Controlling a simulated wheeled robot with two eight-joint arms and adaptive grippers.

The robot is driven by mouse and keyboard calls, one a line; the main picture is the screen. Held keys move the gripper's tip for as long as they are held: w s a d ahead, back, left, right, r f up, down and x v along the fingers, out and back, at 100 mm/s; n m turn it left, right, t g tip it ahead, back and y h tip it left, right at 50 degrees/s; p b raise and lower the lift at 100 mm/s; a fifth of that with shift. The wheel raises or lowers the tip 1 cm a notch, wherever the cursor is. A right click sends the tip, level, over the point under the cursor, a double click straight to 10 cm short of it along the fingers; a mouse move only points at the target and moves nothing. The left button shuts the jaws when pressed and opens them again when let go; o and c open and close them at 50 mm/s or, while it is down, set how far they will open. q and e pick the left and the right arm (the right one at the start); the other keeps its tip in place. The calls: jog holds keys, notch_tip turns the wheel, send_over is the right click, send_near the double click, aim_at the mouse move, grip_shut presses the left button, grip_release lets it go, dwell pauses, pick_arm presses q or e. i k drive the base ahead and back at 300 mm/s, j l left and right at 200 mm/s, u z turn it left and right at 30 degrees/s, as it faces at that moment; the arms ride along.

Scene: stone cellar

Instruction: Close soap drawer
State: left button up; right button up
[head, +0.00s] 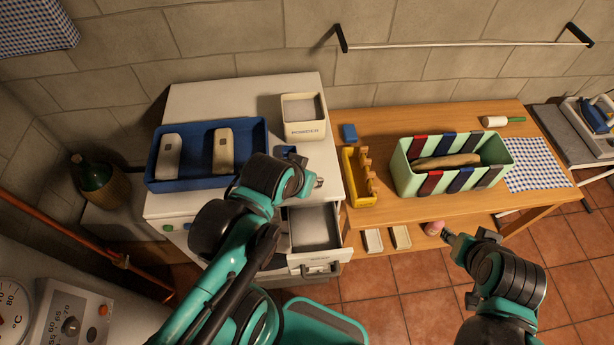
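The soap drawer (318,258) is a pale drawer with a front plate and handle. It stands pulled open at the right front of the white cabinet (270,91), and its inside looks empty where I can see it. My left arm covers its left part. My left gripper (318,182) is above the cabinet top's right front edge, higher than the drawer and apart from its front. My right gripper (448,236) is in front of the wooden table, to the right of the drawer. Both grippers are too small and turned away to show whether their fingers are open.
A blue tray (259,137) with two pale bars and a powder box (304,131) stand on the cabinet. The wooden table (400,209) carries a yellow rack (355,190) and a striped basket (408,185). A green bottle (93,172) stands left. Tiled floor before the drawer is clear.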

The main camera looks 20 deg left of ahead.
aim_at(315, 234)
jog(key=k, duration=1)
